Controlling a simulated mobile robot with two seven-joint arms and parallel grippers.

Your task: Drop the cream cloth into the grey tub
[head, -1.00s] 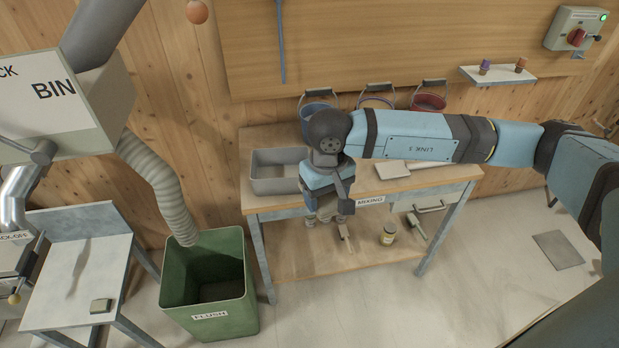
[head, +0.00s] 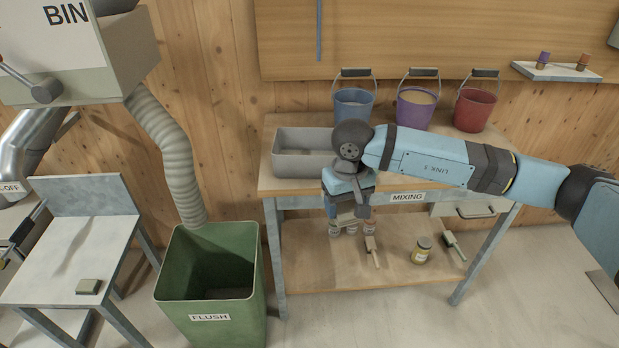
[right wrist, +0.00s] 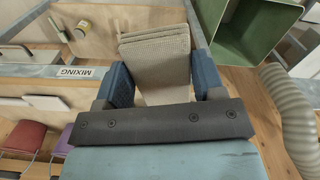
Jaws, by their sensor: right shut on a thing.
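The cream cloth (right wrist: 155,62) is folded and hangs between the blue fingers of my right gripper (right wrist: 163,82) in the right wrist view. In the head view my right gripper (head: 348,214) points down in front of the mixing table's front edge, and only a little of the cloth shows between its fingers. The grey tub (head: 298,167) stands on the table top, left of and behind this gripper. My right arm covers the tub's right end. I cannot make out the tub in the right wrist view. My left gripper is not in view.
Blue (head: 353,107), purple (head: 414,113) and red (head: 474,110) buckets stand at the table's back. A jar (head: 421,250) and brushes lie on the lower shelf (head: 320,272). The green flush bin (head: 211,290) stands left of the table, under a hose (head: 178,165).

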